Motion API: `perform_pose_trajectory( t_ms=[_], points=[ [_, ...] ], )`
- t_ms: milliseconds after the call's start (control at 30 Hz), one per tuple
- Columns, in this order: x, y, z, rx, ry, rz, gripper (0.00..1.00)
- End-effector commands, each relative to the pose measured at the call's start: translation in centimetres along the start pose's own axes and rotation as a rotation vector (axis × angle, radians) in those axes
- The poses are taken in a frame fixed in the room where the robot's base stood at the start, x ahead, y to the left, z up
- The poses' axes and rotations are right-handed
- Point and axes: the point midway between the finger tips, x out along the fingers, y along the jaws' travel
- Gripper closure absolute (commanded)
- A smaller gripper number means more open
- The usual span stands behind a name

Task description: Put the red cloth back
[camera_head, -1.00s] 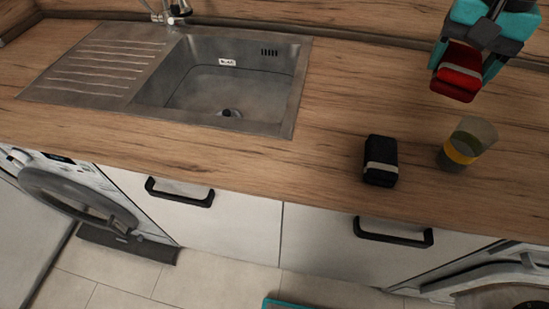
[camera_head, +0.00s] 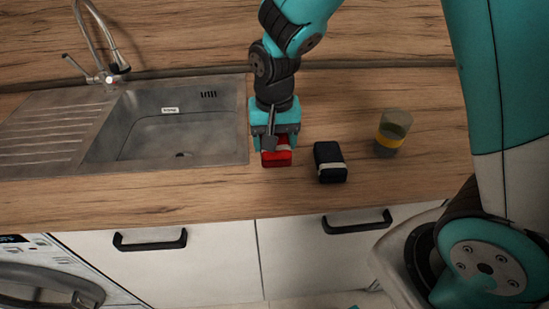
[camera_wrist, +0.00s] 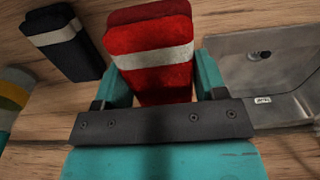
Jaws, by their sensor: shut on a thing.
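The red cloth (camera_head: 276,158) is a folded red bundle with a pale band around it. My gripper (camera_head: 272,143) is shut on it, with a finger on each side, between the sink and the black bundle. In the wrist view the red cloth (camera_wrist: 150,55) stands out between the two teal fingers of my gripper (camera_wrist: 162,85). A darker red patch shows behind its far end. I cannot tell whether the cloth touches the counter.
A black bundle (camera_head: 330,170) with a pale band lies just right of the cloth. A glass with a yellow band (camera_head: 392,132) stands further right. The steel sink (camera_head: 238,165) is close on the left. Bare wooden counter (camera_head: 200,200) lies in front.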

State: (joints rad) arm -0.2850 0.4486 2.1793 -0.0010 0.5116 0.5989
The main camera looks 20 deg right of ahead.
Motion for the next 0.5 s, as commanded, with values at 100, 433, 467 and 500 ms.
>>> perform_pose_trajectory(
  t_ms=[100, 433, 467, 500],
  points=[
    [1.7, 0.0, 0.0, 0.000, -0.002, 0.001, 0.76],
    [5.6, 0.0, 0.1, 0.000, -0.003, 0.002, 0.76],
    [5.8, 0.0, 0.1, 0.000, -0.002, 0.001, 0.76],
    [6.0, 0.0, 0.0, 0.000, 0.000, 0.000, 0.76]
  ],
)
